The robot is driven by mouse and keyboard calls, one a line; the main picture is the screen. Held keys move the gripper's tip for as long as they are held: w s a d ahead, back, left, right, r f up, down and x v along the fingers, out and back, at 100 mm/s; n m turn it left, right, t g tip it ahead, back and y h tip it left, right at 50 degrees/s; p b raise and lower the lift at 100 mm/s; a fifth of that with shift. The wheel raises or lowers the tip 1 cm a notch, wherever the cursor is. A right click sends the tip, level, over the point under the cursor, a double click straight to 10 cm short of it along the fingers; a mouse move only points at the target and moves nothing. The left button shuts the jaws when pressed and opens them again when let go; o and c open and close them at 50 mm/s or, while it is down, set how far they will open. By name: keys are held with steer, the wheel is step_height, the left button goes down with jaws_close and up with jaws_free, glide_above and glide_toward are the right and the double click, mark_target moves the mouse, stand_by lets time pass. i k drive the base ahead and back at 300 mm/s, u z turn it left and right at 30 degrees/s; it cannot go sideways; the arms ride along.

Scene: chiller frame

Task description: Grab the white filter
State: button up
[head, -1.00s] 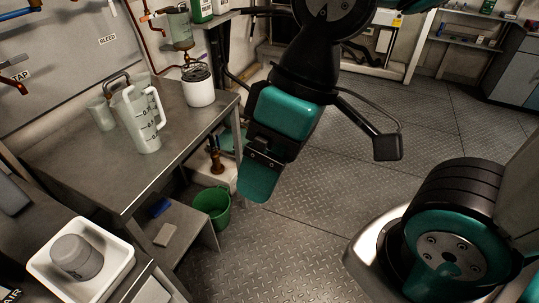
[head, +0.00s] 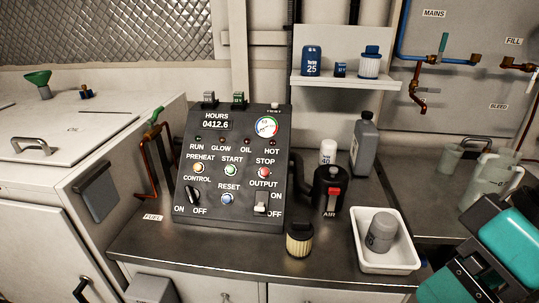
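Several things could be the white filter. A white pleated cartridge with a blue cap (head: 369,66) stands upright at the right end of the wall shelf. A small white canister marked 40 (head: 327,153) stands at the back of the counter, behind the black AIR housing. A cream pleated filter with a black top (head: 299,241) stands near the counter's front edge, right of the control panel. My gripper (head: 440,288) shows only partly at the lower right, teal and black, apart from all of these. Its fingertips are cut off, so its opening is unclear.
A white tray (head: 413,262) holding a grey filter (head: 382,232) lies between my gripper and the cream filter. The black AIR housing (head: 324,202) with a red lever, a grey bottle (head: 365,147) and the control panel (head: 232,168) crowd the counter. A jug (head: 488,182) stands at right.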

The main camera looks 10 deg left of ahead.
mark_target(328, 152)
steer(key=u, duration=3.85)
steer(key=k, duration=1.3)
steer(key=z, duration=2.15)
steer(key=i, duration=0.5)
steer(key=u, duration=0.05)
